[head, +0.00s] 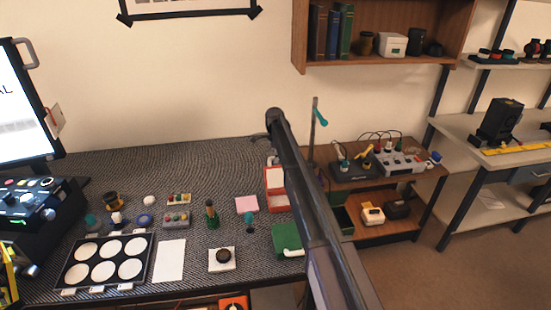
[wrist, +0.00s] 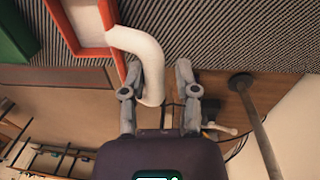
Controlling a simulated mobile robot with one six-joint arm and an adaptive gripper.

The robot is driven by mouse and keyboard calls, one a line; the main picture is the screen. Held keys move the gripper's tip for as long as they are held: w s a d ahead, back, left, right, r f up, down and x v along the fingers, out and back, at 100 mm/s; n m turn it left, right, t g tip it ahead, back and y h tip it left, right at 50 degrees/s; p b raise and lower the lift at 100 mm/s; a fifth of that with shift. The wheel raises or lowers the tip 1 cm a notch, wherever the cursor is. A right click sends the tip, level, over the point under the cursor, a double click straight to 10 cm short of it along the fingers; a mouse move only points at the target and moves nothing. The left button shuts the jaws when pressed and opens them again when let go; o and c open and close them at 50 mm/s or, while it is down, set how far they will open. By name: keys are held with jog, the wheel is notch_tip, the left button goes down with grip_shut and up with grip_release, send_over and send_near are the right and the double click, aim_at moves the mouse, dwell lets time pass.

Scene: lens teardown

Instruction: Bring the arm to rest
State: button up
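My gripper (wrist: 160,68) shows in the wrist view with its two grey fingers spread apart. A white curved handle (wrist: 145,50) at the edge of a red-framed box (wrist: 85,22) passes close by the left finger, partly overlapped by it. A gap shows between the handle and the right finger; I cannot tell whether the left finger touches the handle. In the head view my dark arm reaches up and across the right end of the bench, and my fingers cannot be made out there. The red box (head: 277,202) stands beside the arm, its white handle (head: 272,160) at the back.
A green box (head: 286,237) lies near the arm at the bench's right end. A tray of white discs (head: 63,276), a white sheet (head: 170,260) and small parts cover the bench's front. A thin post (head: 314,125) and a wooden cart (head: 415,182) stand right. The bench's back is clear.

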jog(key=shift+o, duration=1)
jog(key=shift+w+f, duration=0.15)
jog(key=shift+w, duration=0.15)
jog(key=shift+s, duration=0.15)
